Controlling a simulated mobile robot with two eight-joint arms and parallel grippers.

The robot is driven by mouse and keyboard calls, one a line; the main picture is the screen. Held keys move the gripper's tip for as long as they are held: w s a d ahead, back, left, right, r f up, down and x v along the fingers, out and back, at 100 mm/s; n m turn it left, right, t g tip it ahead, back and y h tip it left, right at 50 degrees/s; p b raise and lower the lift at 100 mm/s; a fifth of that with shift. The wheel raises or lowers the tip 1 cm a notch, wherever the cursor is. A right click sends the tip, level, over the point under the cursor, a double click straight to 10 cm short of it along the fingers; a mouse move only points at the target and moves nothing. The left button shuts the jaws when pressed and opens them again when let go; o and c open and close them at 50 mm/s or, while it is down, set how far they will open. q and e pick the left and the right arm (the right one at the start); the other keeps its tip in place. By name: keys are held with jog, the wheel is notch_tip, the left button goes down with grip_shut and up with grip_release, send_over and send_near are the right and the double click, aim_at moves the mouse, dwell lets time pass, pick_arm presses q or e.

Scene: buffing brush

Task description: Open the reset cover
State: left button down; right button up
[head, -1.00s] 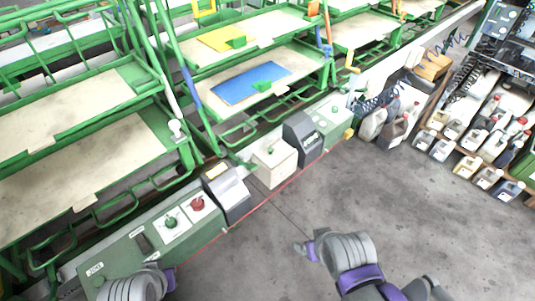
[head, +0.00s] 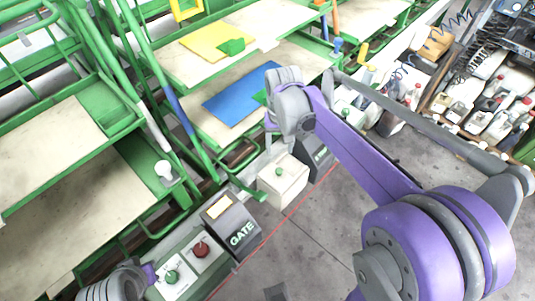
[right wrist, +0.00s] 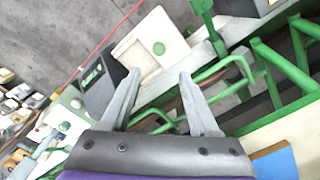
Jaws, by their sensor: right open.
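No part is marked as the reset cover in legible text. A pale box with a green round button (head: 282,180) stands on the long green console between two dark grey housings. It also shows ahead of my right gripper in the right wrist view (right wrist: 148,42). My right gripper (right wrist: 158,86) is open and empty, its two fingers pointing toward the console, apart from the box. In the head view its wrist (head: 290,105) is over the console's far part, and the fingers are hard to make out.
A grey housing marked GATE (head: 235,228) stands beside a plate with red and green knobs (head: 190,262). Green racks with pale shelves (head: 60,130) rise behind the console. The grey floor (head: 310,250) is open in front.

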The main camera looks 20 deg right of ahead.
aim_at(279, 170)
jog(key=f, duration=1)
jog(key=shift+s+f+b, duration=0.25)
jog(key=shift+s+b, duration=0.1)
jog(key=shift+b, duration=0.05)
grip_shut()
dwell(0.9)
